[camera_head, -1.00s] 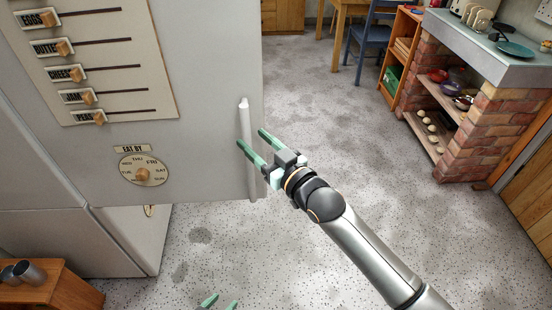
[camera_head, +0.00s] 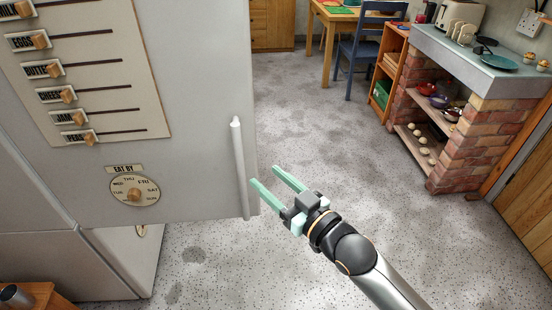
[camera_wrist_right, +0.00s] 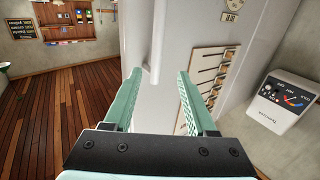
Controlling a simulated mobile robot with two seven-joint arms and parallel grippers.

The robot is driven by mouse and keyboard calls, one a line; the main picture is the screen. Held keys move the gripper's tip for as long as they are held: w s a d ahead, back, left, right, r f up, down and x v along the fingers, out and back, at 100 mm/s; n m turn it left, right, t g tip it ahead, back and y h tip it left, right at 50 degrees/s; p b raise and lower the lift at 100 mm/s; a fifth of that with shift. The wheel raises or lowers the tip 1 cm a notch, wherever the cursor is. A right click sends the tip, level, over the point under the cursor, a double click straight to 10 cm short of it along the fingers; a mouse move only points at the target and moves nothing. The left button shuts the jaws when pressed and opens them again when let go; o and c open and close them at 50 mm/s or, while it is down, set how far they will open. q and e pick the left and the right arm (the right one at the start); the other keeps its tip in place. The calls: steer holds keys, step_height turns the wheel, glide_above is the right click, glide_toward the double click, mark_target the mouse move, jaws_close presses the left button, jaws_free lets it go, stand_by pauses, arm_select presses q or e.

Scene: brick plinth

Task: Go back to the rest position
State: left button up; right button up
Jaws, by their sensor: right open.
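My right gripper (camera_head: 266,176) is open and empty in the head view, just to the right of the white vertical handle (camera_head: 239,165) on the large pale door (camera_head: 205,120). A gap shows between its green fingers and the handle. In the right wrist view the two fingers (camera_wrist_right: 160,72) are spread with nothing gripped, and the pale handle (camera_wrist_right: 152,50) shows beyond them. My right arm reaches up from the lower right of the head view. My left gripper is not in view.
The door carries a slider board (camera_head: 95,75) and an "EAT BY" dial (camera_head: 135,188). A brick plinth (camera_head: 470,140) with a grey top and shelves stands at right. A blue chair (camera_head: 368,50) and table are behind. Speckled floor (camera_head: 320,120) between is clear. A wooden unit (camera_head: 40,294) is at lower left.

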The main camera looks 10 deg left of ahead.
steer(key=s+d+f+m+h+p, duration=0.1)
steer(key=s+d+f+m+h, duration=0.25)
steer(key=d+f, duration=0.35)
steer(key=s+d+f+m+h, duration=0.25)
steer(key=s+d+f, duration=0.2)
steer(key=f, duration=0.55)
steer(key=s+d+f+m+g+h+p, duration=0.1)
steer(key=s+d+f+g+h, duration=0.2)
steer(key=s+d+f, duration=0.7)
steer(key=s+d+h, duration=0.1)
steer(key=s, duration=0.1)
steer(key=shift+s+h, duration=0.3)
steer(key=shift+f, duration=0.1)
